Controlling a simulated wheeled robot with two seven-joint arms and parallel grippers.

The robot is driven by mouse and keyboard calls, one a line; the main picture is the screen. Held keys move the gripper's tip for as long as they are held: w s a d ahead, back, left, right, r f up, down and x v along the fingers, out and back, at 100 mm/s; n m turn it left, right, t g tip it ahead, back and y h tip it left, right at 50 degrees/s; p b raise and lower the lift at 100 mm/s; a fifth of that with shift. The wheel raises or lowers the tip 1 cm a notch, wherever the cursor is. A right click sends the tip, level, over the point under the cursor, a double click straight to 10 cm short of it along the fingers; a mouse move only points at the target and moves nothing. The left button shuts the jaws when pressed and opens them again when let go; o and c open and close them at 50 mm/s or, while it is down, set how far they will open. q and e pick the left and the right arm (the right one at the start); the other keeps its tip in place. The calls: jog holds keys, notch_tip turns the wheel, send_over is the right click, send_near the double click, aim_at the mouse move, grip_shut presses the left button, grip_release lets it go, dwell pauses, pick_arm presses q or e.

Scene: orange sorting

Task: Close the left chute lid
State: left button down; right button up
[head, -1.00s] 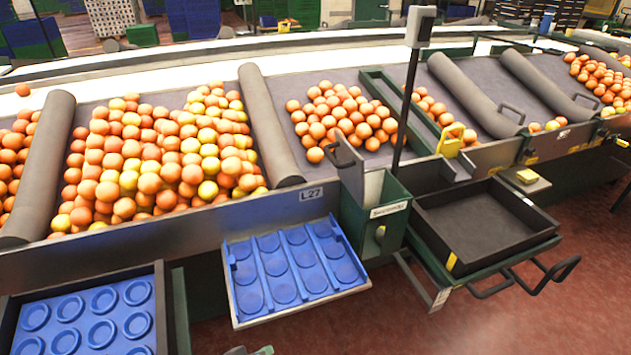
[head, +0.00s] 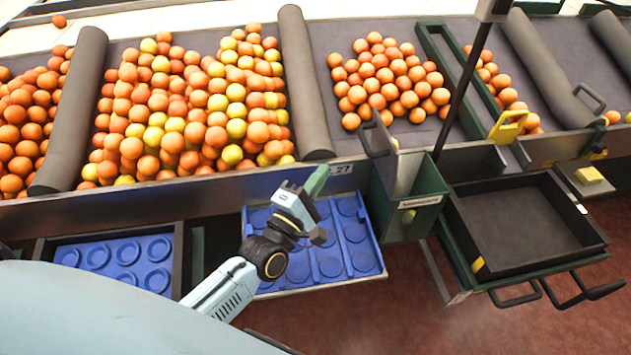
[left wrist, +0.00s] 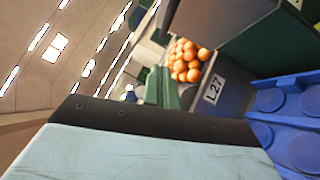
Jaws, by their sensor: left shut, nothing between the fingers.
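The left chute is a green box (head: 412,212) with a white label, fixed to the front of the sorting table. Its lid (head: 382,160) appears to stand raised at the box's left and back, with a black loop handle; the box top looks open. My left gripper (head: 316,181) is left of the chute, over the blue tray's back edge and near the L27 plate. Its green fingers are together with nothing between them, apart from the lid. In the left wrist view the green fingers (left wrist: 158,88) point toward the oranges and the L27 plate. My right gripper is not in view.
A blue cupped tray (head: 345,262) lies under my left gripper, and another blue tray (head: 120,262) is at left. A black tray (head: 525,225) stands right of the chute. Oranges (head: 390,82) fill the lanes behind.

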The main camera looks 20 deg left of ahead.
aim_at(372, 156)
pick_arm(q)
jog(key=w+d+r, duration=0.2)
jog(key=w+d, duration=0.2)
jog(key=w, duration=0.3)
jog(key=shift+w+r+p, duration=0.1)
jog(key=shift+r+p, duration=0.05)
jog(key=shift+p, duration=0.15)
